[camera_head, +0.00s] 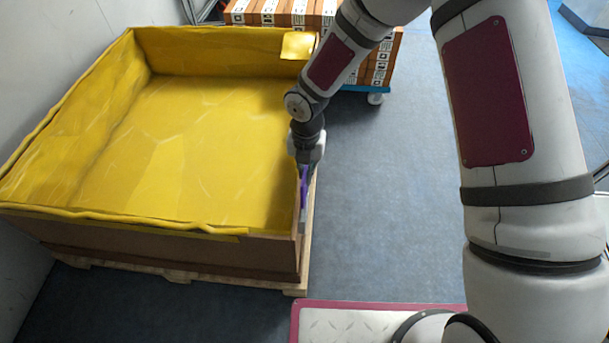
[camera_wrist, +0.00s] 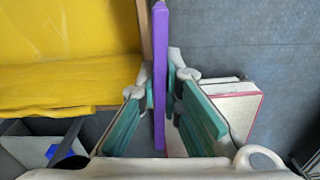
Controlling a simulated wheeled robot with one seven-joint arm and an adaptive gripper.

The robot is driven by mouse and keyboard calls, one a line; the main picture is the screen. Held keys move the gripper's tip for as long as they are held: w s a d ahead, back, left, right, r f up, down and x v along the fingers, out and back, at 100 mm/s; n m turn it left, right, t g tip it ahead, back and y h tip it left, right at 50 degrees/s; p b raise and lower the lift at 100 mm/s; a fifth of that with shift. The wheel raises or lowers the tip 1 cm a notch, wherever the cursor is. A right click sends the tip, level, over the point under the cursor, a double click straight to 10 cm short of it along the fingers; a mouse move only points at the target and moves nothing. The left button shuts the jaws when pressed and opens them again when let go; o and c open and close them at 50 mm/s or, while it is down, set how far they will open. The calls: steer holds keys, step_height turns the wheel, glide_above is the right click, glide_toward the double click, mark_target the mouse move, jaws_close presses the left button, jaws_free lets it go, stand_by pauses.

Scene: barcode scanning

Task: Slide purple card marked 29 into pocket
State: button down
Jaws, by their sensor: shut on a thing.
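My gripper (camera_head: 305,166) is at the right wall of the large yellow-lined box, pointing down. In the wrist view my gripper (camera_wrist: 161,88) is shut on the purple card (camera_wrist: 160,50), which stands edge-on between the green-padded fingers. In the head view the purple card (camera_head: 303,190) shows as a thin upright strip under my gripper. A narrow grey piece (camera_head: 303,218) shows just below the card at the box's right front corner; it may be the pocket, but I cannot tell whether the card is in it. The number on the card is not visible.
The yellow-lined box (camera_head: 160,258) stands on a wooden pallet (camera_head: 200,280). A stack of orange-brown boxes (camera_head: 290,15) sits on a blue wheeled dolly (camera_head: 362,89) behind. The grey floor (camera_head: 390,200) right of the box is clear.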

steer(key=shift+s+a+f+n, duration=0.1)
steer(key=shift+a+f+n, duration=0.2)
steer(key=shift+f+n, duration=0.15)
steer(key=shift+f+b, duration=2.1)
steer(key=shift+f, duration=0.75)
steer(key=c, duration=1.7)
jaws_free()
steer(key=shift+r, duration=0.15)
step_height(320, 180, up, 12)
steer(key=shift+f, duration=0.1)
